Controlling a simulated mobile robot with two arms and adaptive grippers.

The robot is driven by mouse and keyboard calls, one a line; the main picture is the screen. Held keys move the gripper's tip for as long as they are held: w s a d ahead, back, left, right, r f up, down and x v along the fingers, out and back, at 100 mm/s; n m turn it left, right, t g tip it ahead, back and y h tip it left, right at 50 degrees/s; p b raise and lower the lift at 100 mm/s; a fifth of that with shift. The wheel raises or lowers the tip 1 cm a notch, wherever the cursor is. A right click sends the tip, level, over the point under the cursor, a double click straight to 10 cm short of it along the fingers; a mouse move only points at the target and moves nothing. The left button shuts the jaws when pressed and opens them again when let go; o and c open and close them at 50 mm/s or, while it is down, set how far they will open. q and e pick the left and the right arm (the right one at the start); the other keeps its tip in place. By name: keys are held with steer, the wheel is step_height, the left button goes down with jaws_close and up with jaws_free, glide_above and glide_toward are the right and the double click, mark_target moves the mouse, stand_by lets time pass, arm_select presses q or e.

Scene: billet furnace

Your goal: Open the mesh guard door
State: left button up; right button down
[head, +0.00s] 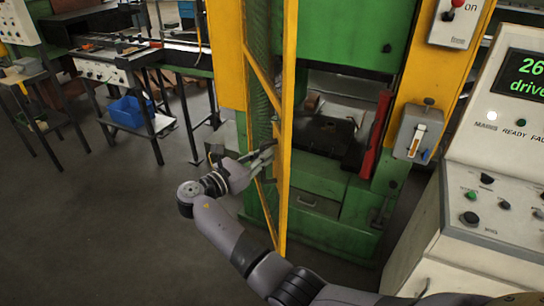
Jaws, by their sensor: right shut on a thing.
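The mesh guard door (287,120) has a yellow frame with dark mesh. It stands upright in front of the green machine (350,35) and shows nearly edge-on, swung out from the machine front. My right gripper (268,156) reaches in from the lower right and is shut at the door's yellow upright, about midway down. The exact part between the fingers is too small to make out; it looks like the door's handle or frame edge. The machine's opening (325,125) shows to the right of the door. My left gripper is not in view.
A control console (490,215) with a green-lettered screen stands close on the right. A yellow post (415,95) carries a grey switch box (418,134). Benches and a blue bin (130,111) are at the left. The floor (90,230) at lower left is clear.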

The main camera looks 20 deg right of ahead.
steer(key=shift+a+f, duration=0.15)
steer(key=shift+a, duration=0.2)
steer(key=shift+w+a, duration=0.15)
steer(key=shift+a, duration=0.35)
steer(key=c, duration=1.6)
jaws_free()
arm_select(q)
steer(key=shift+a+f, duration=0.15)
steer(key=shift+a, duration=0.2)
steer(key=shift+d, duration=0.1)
